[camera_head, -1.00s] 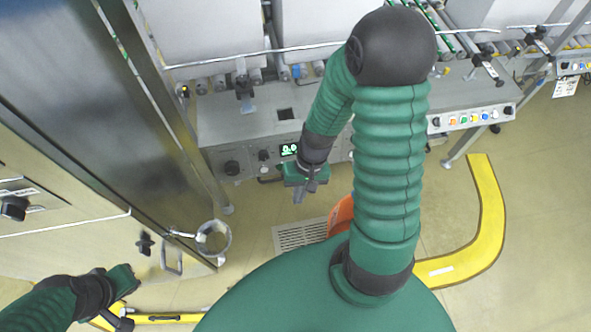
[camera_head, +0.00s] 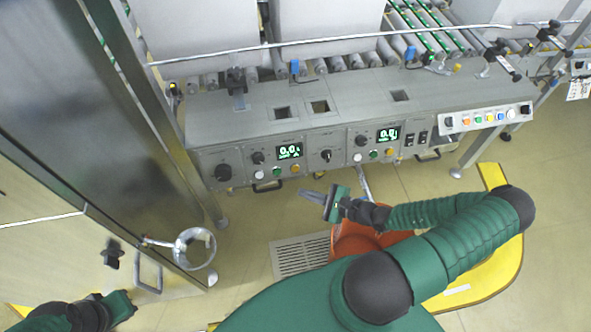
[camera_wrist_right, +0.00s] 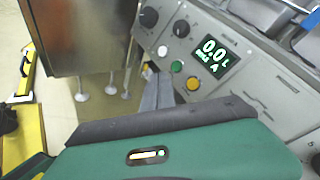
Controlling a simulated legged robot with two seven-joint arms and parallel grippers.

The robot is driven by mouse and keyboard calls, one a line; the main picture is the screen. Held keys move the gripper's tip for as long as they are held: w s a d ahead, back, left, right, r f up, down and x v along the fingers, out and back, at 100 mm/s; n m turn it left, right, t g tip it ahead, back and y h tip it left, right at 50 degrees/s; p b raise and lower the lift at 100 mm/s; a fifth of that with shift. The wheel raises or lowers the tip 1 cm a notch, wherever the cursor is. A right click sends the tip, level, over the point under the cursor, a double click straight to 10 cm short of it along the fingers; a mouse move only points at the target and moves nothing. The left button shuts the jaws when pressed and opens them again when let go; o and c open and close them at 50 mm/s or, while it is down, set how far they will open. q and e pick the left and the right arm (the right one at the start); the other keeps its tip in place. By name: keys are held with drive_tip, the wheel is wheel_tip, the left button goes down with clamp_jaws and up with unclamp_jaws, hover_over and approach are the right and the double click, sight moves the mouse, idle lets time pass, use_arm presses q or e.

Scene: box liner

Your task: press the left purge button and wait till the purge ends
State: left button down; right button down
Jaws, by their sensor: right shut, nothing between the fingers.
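The left control panel has a lit green display (camera_head: 289,151) reading about 0.0. Below it are a white button (camera_head: 260,174), a green button (camera_head: 278,171) and an orange button (camera_head: 295,168). The right wrist view shows the same display (camera_wrist_right: 215,57), white button (camera_wrist_right: 162,50), green button (camera_wrist_right: 177,67) and orange button (camera_wrist_right: 193,82). I cannot read which is the purge button. My right gripper (camera_head: 312,196) is shut and empty, apart from the panel, below and right of these buttons. My left gripper (camera_head: 123,304) is at the lower left, its fingers unclear.
A second panel with a lit display (camera_head: 388,134) sits to the right on the same grey console (camera_head: 330,95).

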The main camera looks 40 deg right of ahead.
sight(295, 169)
drive_tip(key=w+d+f+b, duration=0.3)
drive_tip(key=w+d+b, duration=0.1)
drive_tip(key=w, duration=0.3)
drive_tip(key=shift+b, duration=0.55)
drive_tip(key=shift+w, duration=0.25)
idle(1.3)
drive_tip(key=shift+w+d, duration=0.1)
drive_tip(key=shift+w, duration=0.1)
